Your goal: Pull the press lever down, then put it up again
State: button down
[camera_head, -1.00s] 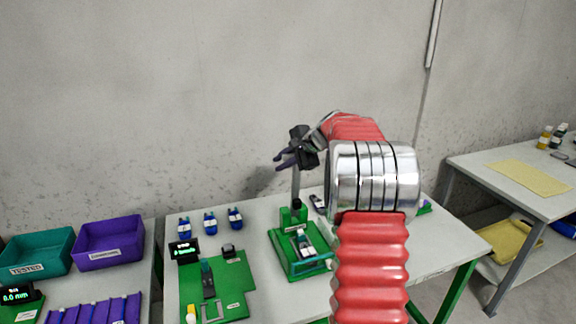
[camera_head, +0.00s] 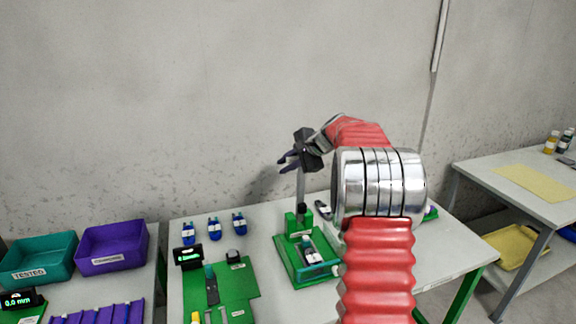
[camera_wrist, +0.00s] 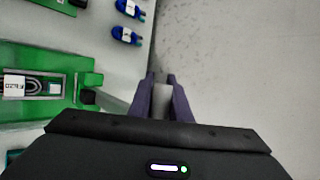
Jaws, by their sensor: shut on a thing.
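The green press (camera_head: 305,255) stands on the table in the head view, with a connector piece (camera_head: 309,250) lying in its bed. Its grey lever (camera_head: 300,186) stands upright from the back of the press. My gripper (camera_head: 287,160) is at the top end of the lever and shut on it. In the wrist view, the two purple fingers (camera_wrist: 162,98) sit either side of the grey lever (camera_wrist: 112,103), which runs back to the green press (camera_wrist: 88,75). The lever's tip is partly hidden between the fingers.
Several blue connectors (camera_head: 214,228) stand at the table's back left. A green fixture board (camera_head: 232,285) with a small display (camera_head: 188,256) lies left of the press. Teal (camera_head: 40,258) and purple (camera_head: 112,244) bins are further left. The wall is close behind.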

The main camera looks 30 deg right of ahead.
jog(key=shift+s+f, duration=0.1)
jog(key=shift+f, duration=0.55)
jog(key=c, duration=1.7)
grip_release()
jog(key=shift+c, duration=0.2)
jog(key=shift+o, duration=0.5)
jog(key=shift+r, duration=0.2)
jog(key=shift+r, duration=0.1)
jog(key=v, duration=1.3)
jog(key=shift+r, duration=0.2)
jog(key=shift+s+d, duration=0.1)
jog(key=shift+d, duration=0.05)
